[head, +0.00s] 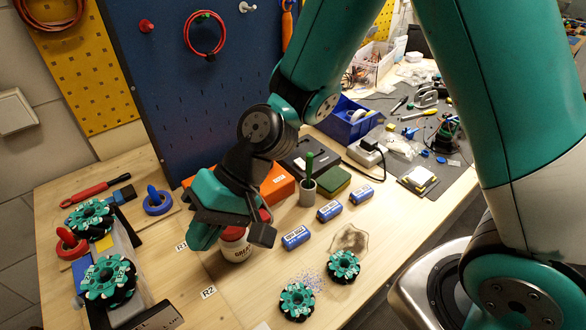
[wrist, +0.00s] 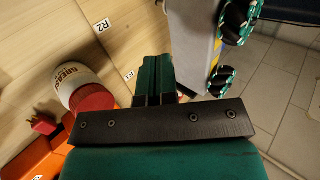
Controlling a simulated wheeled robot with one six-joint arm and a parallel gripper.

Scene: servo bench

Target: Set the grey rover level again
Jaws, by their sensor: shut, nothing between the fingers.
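The grey rover (head: 127,240) is at the left of the bench in the head view. Two green-and-black roller wheels (head: 108,281) show on its left side, and none show on the side facing the R1 and R2 labels. Its exact tilt is hard to tell. The rover also shows at the top of the wrist view (wrist: 192,30). Two similar wheels (head: 297,301) (head: 343,266) lie loose on the bench front. My gripper (head: 203,237) is shut and empty, above the bench between the rover and the grease tub (head: 236,246). Its closed green fingers (wrist: 154,78) point toward the labels and rover.
The red-lidded grease tub is close beside my gripper.

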